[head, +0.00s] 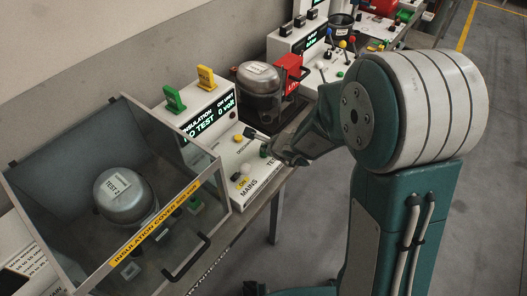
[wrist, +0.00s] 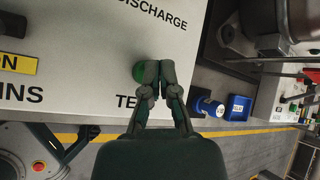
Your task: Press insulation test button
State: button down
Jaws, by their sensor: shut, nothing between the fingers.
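The green test button (wrist: 138,73) sits on the white panel (wrist: 80,70) above the partly hidden "TE..." label. In the wrist view my gripper (wrist: 161,72) is shut and empty, its fingertips over the button's right side and hiding part of it. Whether the tips touch or press it I cannot tell. In the head view my gripper (head: 269,151) reaches in from the right, low over the panel, beside the green button (head: 263,150). The tester display (head: 205,121) reads "NO TEST" and 0 volt.
The clear insulation cover (head: 157,226) stands over a compressor (head: 123,195) on the left. Another compressor (head: 261,78) with a red box (head: 287,72) stands behind. The floor at right is free.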

jog(key=shift+f, duration=0.5)
dwell(0.4)
jog(key=shift+r, duration=1)
jog(key=shift+r, duration=2.5)
